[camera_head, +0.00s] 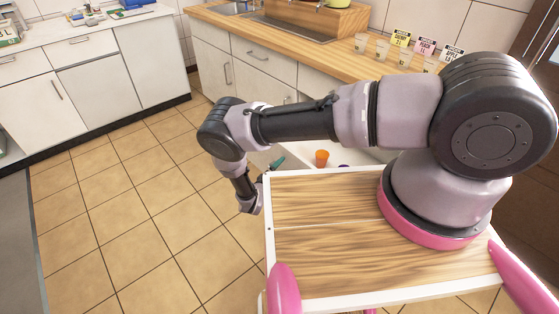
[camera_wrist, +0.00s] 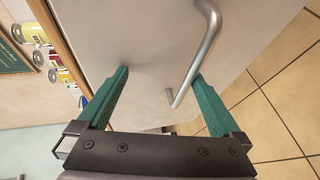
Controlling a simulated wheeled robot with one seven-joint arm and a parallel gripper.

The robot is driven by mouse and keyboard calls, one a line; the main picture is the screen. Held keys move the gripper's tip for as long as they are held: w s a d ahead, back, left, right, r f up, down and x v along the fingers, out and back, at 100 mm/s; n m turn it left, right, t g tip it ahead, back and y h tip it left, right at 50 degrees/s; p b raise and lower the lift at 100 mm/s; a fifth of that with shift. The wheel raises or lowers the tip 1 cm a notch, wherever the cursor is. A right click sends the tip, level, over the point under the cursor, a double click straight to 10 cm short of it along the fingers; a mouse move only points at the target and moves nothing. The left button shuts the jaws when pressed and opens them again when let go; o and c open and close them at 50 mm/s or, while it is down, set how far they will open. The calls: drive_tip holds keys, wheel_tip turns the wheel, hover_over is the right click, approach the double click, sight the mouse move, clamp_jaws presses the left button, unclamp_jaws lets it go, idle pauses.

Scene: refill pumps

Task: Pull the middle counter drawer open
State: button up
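In the wrist view, a metal bar handle (camera_wrist: 205,48) is fixed to a pale, plain front (camera_wrist: 150,40). My gripper (camera_wrist: 160,75) is open, with its two teal fingers apart. The lower end of the handle shows between the fingers, close to the right one; I cannot tell whether they touch. In the head view, my gripper (camera_head: 277,163) shows only as a bit of teal finger beyond the wooden top of my base.
The wooden counter (camera_head: 300,47) carries clear cups and label cards (camera_head: 425,46). A closed drawer (camera_head: 262,58) with a bar handle is at its left. White cabinets (camera_head: 95,85) stand at the far left. The tiled floor (camera_head: 130,190) between is clear.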

sight(280, 157)
drive_tip(key=shift+m+h, duration=0.3)
drive_tip(key=shift+h, duration=0.1)
drive_tip(key=r, duration=0.2)
drive_tip(key=w+r, duration=0.1)
drive_tip(key=r, duration=0.3)
drive_tip(key=shift+w+d+r, duration=0.15)
drive_tip(key=shift+d+r, duration=0.05)
drive_tip(key=shift+d, duration=0.15)
drive_tip(key=shift+n+g+y, duration=0.7)
drive_tip(key=shift+n+y, duration=0.2)
drive_tip(key=f, duration=0.1)
drive_tip(key=s+a+f, duration=0.1)
drive_tip(key=f, duration=0.1)
drive_tip(key=s+f, duration=0.1)
drive_tip(key=f, duration=0.1)
drive_tip(key=shift+a, duration=0.25)
drive_tip(key=shift+s+a, duration=0.15)
drive_tip(key=shift+s, duration=0.1)
drive_tip(key=shift+c, duration=0.9)
drive_tip(key=s+a+r, duration=0.1)
drive_tip(key=s+a, duration=0.5)
drive_tip(key=s, duration=0.4)
drive_tip(key=shift+s+r, duration=0.15)
drive_tip(key=shift+r, duration=0.2)
